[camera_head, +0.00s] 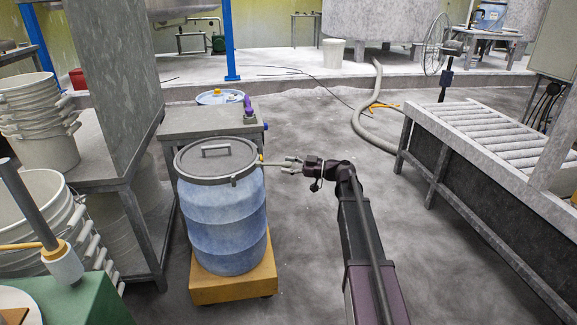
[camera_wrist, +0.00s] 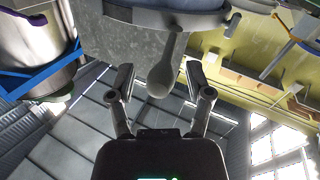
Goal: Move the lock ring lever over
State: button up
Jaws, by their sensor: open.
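A blue drum (camera_head: 225,228) with a grey lid (camera_head: 205,158) and a dark lock ring stands upright on a yellow wheeled base (camera_head: 235,285). The grey lock ring lever (camera_head: 273,164) appears to stick out from the drum's right rim toward my gripper (camera_head: 291,165). In the wrist view, the lever (camera_wrist: 162,72) has a rounded end and runs up to the ring (camera_wrist: 165,18). My gripper (camera_wrist: 160,80) is open, with one finger on each side of the lever's end. Gaps show on both sides; exact depth is hard to tell.
A grey table (camera_head: 205,117) with a purple tool (camera_head: 248,105) stands behind the drum. White pails (camera_head: 42,120) are stacked at left. A roller conveyor (camera_head: 490,135) stands at right, and a hose (camera_head: 365,125) lies behind.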

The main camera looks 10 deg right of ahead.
grip_shut()
dwell(0.3)
